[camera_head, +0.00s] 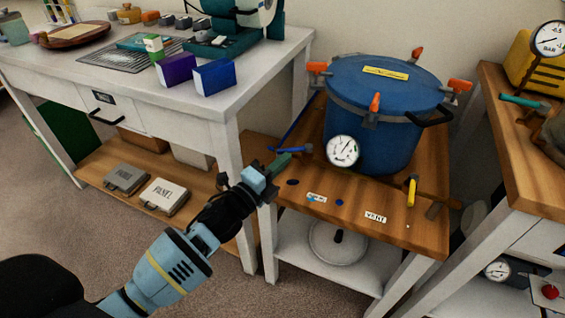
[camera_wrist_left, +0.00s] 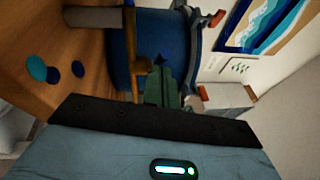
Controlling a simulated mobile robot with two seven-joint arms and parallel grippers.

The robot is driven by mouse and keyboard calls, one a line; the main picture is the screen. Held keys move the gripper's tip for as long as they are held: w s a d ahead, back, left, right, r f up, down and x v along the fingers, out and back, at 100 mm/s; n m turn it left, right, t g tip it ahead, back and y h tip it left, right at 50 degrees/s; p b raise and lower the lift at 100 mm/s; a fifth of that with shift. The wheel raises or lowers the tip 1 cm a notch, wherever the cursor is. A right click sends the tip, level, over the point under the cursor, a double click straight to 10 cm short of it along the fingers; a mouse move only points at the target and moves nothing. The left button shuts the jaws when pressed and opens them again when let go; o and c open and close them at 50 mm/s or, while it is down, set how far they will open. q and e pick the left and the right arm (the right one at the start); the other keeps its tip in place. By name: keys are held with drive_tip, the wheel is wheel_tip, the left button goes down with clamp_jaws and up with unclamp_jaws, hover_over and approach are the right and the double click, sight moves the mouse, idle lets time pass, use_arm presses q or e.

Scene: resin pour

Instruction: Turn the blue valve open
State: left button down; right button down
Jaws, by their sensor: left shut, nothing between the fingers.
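The blue valve handle (camera_head: 290,149) sits at the left rear of the small wooden-topped stand, beside the blue pressure pot (camera_head: 372,110). It lies roughly level across the picture. My left gripper (camera_head: 284,161) is shut and empty, its greenish fingertips just in front of and below the handle. I cannot tell whether they touch it. In the left wrist view the shut fingers (camera_wrist_left: 163,85) point toward a small dark blue piece (camera_wrist_left: 160,60), probably the handle, by a brass pipe (camera_wrist_left: 130,62). The fingers partly hide it. My right gripper is out of view.
The pot has orange clamps and a round gauge (camera_head: 342,150). A yellow valve handle (camera_head: 411,191) stands near the VENT label (camera_head: 375,217). A white workbench (camera_head: 255,62) is at the left and a wooden-topped table (camera_head: 525,150) at the right. The stand's front is mostly clear.

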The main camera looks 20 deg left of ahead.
use_arm(q)
drive_tip(key=shift+a+h, duration=0.1)
drive_tip(key=shift+h, duration=0.2)
drive_tip(key=shift+w+a+m+g+h+p, duration=0.15)
drive_tip(key=shift+m+g+h+p, duration=0.2)
drive_tip(key=shift+m+h, duration=0.3)
drive_tip(key=shift+w+a, duration=0.1)
drive_tip(key=shift+a, duration=0.05)
drive_tip(key=shift+w+a, duration=0.85)
drive_tip(key=shift+w, duration=0.25)
drive_tip(key=shift+f, duration=0.1)
